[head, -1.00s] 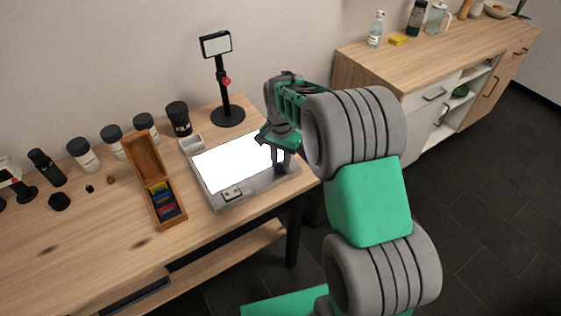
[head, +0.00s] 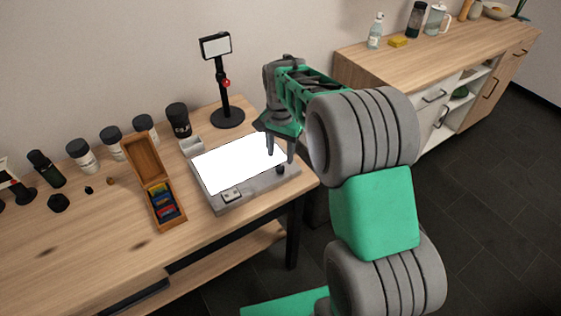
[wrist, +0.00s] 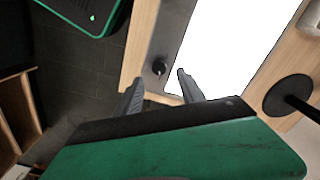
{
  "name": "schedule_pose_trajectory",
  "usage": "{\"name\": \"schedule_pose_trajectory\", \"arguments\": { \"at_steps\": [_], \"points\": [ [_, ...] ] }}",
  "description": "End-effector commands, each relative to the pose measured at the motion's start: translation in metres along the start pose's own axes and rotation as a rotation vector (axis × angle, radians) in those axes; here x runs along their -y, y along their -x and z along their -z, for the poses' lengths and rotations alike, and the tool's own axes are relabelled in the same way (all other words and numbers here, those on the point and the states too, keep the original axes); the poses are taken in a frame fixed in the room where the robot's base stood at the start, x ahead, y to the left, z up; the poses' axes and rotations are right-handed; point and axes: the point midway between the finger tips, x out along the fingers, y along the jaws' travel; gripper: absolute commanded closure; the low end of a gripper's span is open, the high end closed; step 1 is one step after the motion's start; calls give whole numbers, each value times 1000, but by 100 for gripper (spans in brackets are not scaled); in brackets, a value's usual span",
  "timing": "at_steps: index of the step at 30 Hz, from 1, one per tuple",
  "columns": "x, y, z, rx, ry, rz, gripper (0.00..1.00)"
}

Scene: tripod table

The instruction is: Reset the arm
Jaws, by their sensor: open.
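My gripper (head: 280,147) is at the end of the raised green and grey arm, above the right part of the lit white panel (head: 235,162). Its two fingers are apart and nothing is between them. In the wrist view my gripper (wrist: 158,88) also shows with its fingers spread. A small dark knob (wrist: 159,66) lies just beyond the fingertips there, on the panel's grey frame. In the head view the same dark knob (head: 281,170) sits at the panel's right front corner, below the fingers and apart from them.
A black phone-like stand (head: 226,115) stands behind the panel. An open wooden box (head: 142,160) with coloured pieces lies left of it. Several dark-capped jars line the wall. A wooden sideboard (head: 360,75) stands at right. Dark floor is free in front.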

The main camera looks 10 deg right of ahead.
Motion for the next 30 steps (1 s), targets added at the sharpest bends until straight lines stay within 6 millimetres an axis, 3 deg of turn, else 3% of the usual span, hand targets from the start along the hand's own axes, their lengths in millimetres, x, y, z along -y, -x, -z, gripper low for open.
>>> {"name": "schedule_pose_trajectory", "arguments": {
  "at_steps": [6, 19, 24, 27, 30],
  "points": [
    [0, 28, 0, 1, 0, -1, 53],
    [-1, 30, 0, 2, 21, -1, 53],
    [6, 29, 8, -35, 237, 24, 53],
    [-13, -11, -14, 11, 419, -6, 53],
    [-39, -37, -44, 60, 544, -29, 53]
  ]
}}
